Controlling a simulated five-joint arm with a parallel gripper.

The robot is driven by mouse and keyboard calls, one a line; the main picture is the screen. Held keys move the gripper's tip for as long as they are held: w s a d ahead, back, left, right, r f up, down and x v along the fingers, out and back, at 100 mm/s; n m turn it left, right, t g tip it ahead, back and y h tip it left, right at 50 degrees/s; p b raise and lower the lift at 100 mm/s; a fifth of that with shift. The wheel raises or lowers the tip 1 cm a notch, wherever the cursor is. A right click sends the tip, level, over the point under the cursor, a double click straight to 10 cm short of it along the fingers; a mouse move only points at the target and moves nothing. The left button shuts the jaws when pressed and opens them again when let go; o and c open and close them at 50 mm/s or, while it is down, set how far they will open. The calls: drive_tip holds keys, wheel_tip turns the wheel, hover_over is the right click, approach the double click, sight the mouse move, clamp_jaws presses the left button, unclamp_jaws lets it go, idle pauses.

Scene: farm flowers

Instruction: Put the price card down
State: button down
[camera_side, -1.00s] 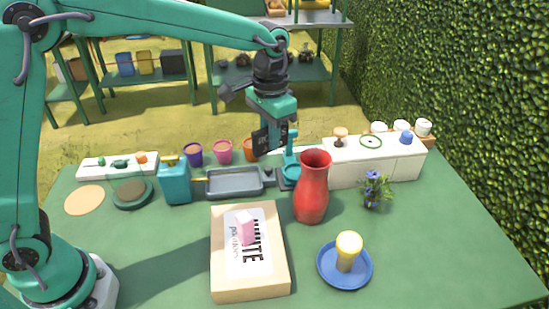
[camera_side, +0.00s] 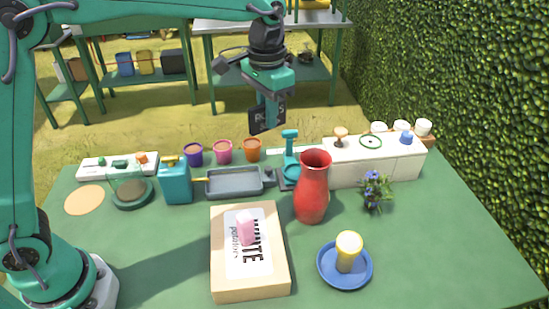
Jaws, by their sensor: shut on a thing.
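The price card (camera_side: 266,119) is a small black card with pale lettering, partly hidden by the fingers. My gripper (camera_side: 268,108) is shut on it and holds it in the air above the back of the green table, over the area behind the orange cup and the teal stand. The card hangs clear of everything below it.
Purple, pink and orange cups (camera_side: 252,148) stand along the back edge. A grey tray (camera_side: 234,194), teal stand (camera_side: 290,150) and red vase (camera_side: 313,187) are in front. A cardboard box (camera_side: 270,280) and blue plate (camera_side: 345,282) stand nearer. The table's front right (camera_side: 440,240) is clear.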

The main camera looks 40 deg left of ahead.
drive_tip(key=s+a+n, duration=0.3)
drive_tip(key=a+n, duration=0.1)
drive_tip(key=a, duration=1.4)
drive_tip(key=s+a+n, duration=0.4)
drive_tip(key=s+a, duration=0.7)
drive_tip(key=a, duration=0.4)
drive_tip(key=s+a+n, duration=0.2)
drive_tip(key=s+a, duration=0.1)
drive_tip(key=s, duration=0.4)
drive_tip(key=s+a+n, duration=0.3)
drive_tip(key=s+a, duration=0.1)
drive_tip(key=s, duration=0.4)
drive_tip(key=shift+d+f, duration=0.2)
drive_tip(key=shift+f, duration=9.2)
drive_tip(key=shift+f, duration=0.1)
drive_tip(key=shift+s+f, duration=0.1)
drive_tip(key=shift+f, duration=1.9)
drive_tip(key=shift+f, duration=0.15)
